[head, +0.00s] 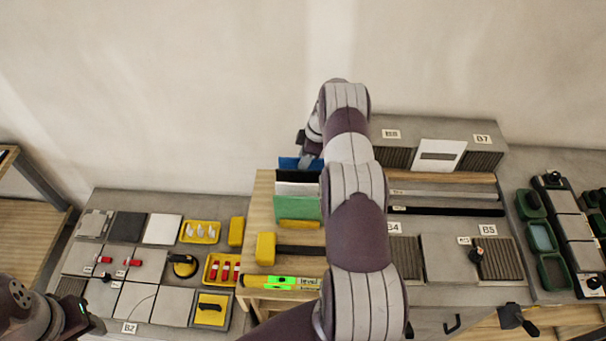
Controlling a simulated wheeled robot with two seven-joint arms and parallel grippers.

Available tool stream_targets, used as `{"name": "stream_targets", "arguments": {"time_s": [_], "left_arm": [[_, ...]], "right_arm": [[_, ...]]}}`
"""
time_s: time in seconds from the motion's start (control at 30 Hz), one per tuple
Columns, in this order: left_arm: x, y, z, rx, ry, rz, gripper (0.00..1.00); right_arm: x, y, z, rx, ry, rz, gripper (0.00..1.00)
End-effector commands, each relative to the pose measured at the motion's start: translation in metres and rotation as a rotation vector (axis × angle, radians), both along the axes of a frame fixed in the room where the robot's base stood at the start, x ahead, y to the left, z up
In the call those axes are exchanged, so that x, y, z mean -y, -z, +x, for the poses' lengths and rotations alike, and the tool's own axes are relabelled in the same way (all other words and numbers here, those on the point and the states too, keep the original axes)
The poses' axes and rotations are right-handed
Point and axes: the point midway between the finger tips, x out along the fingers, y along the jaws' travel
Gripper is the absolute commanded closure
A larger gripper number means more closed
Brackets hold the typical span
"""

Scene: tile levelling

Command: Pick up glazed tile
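My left gripper (92,325) is at the bottom left edge, mostly cut off, away from the tiles.
A yellow-headed mallet (266,248) and a level (282,282) lie in front of the tiles. Flat tiles and yellow trays (200,232) fill the left bench. Long bars (445,195) and labelled panels lie right of my arm. A wall (200,90) stands behind.

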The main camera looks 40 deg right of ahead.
Motion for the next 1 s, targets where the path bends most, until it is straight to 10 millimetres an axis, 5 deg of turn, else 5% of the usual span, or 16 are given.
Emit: {"name": "stream_targets", "arguments": {"time_s": [0.27, 0.4, 0.77, 1.0], "left_arm": [[0.0, 0.0, 0.0, 0.0, 0.0, 0.0, 0.57], [0.0, 0.0, 0.0, 0.0, 0.0, 0.0, 0.57], [0.0, -0.003, 0.0, 0.0, 0.0, 0.0, 0.57], [0.0, -0.027, 0.0, 0.0, 0.0, 0.0, 0.57]], "right_arm": [[0.0, 0.0, 0.0, 0.0, 0.0, 0.0, 0.62], [0.0, 0.0, 0.0, 0.0, 0.0, 0.0, 1.0], [0.0, -0.003, 0.0, 0.001, 0.0, -0.001, 1.0], [0.001, -0.033, 0.001, 0.004, 0.0, -0.002, 1.0]]}}
